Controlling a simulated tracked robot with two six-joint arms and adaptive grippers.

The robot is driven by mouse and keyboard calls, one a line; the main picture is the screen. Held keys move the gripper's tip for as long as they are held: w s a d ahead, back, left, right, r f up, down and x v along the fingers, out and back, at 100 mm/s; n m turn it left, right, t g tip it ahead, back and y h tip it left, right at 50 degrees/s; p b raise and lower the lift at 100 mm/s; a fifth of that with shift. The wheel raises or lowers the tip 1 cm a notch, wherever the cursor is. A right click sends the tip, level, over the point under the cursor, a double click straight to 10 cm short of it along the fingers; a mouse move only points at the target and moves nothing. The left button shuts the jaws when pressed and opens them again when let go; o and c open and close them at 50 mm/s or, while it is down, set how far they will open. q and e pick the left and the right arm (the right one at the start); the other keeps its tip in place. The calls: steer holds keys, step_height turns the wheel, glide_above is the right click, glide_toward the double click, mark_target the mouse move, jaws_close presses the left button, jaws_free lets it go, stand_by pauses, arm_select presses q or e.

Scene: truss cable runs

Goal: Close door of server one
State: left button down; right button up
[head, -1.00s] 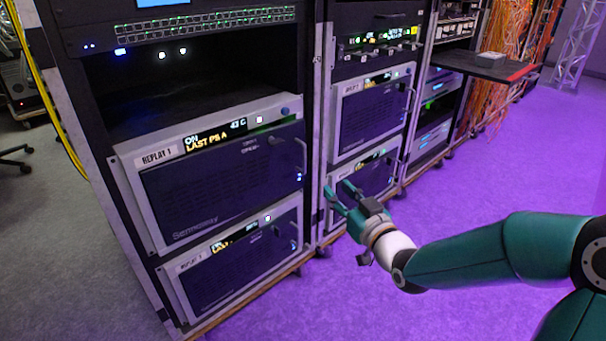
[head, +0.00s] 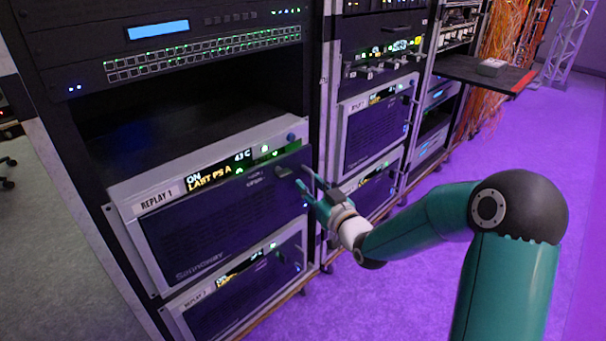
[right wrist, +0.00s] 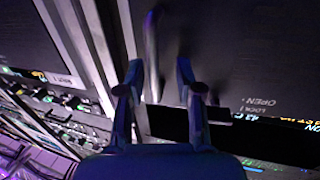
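The server labelled REPLAY 1 (head: 160,192) sits in the left rack in the head view. My right gripper (head: 309,183) is open and empty, just right of the handle. In the right wrist view the two fingers (right wrist: 159,75) are spread, with the handle (right wrist: 152,45) beyond and between them; I cannot tell whether they touch. My left gripper is not in view.
The server REPLAY 2 (head: 240,285) is below, and an empty dark bay (head: 200,115) is above. A neighbouring rack with similar servers (head: 375,130) stands close to the right of my gripper. The purple floor (head: 480,250) at right is clear.

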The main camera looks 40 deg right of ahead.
steer(key=shift+w+d, duration=0.25)
steer(key=shift+w, duration=0.05)
steer(key=shift+c, duration=0.2)
jaws_close()
